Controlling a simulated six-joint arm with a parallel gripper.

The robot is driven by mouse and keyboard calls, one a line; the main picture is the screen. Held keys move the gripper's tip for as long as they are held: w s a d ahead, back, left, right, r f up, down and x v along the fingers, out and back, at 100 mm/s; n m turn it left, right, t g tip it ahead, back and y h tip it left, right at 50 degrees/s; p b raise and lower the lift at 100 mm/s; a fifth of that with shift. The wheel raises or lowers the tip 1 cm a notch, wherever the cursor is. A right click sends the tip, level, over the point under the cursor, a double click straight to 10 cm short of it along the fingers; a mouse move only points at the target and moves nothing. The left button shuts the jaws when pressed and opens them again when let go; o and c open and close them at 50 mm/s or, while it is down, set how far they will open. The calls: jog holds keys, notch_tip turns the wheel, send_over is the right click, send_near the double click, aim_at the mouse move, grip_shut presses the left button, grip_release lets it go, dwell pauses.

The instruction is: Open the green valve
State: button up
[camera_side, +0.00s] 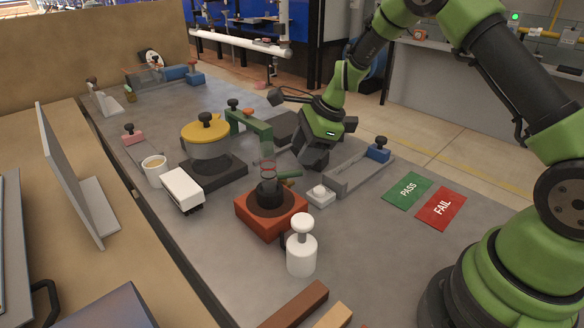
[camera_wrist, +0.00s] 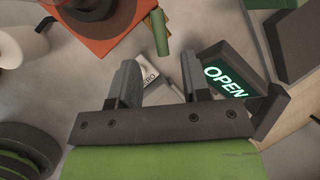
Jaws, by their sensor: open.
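A red-orange block with a dark round top (camera_side: 270,212) stands mid-table in the side view. A short green handle (camera_side: 290,174), which looks like the green valve, sticks out beside it. In the wrist view this green handle (camera_wrist: 160,32) shows at the top, just beyond my fingertips and apart from them. My gripper (camera_side: 312,160) is low over the table, just behind and right of the handle. In the wrist view my gripper (camera_wrist: 160,72) is open, with nothing held between its fingers. A lit green OPEN sign (camera_wrist: 225,82) lies right of the fingers.
A green bracket (camera_side: 250,122) rises behind the block. A yellow-lidded pot (camera_side: 206,132) and a cup (camera_side: 155,170) stand left. A white knobbed bottle (camera_side: 301,250) stands in front. A grey tray (camera_side: 358,172) and PASS (camera_side: 408,190) and FAIL (camera_side: 441,208) mats lie right.

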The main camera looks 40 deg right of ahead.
aim_at(289, 172)
jog(key=x, duration=0.6)
jog(key=shift+w+a+f, duration=0.1)
jog(key=shift+c, duration=0.3)
grip_shut()
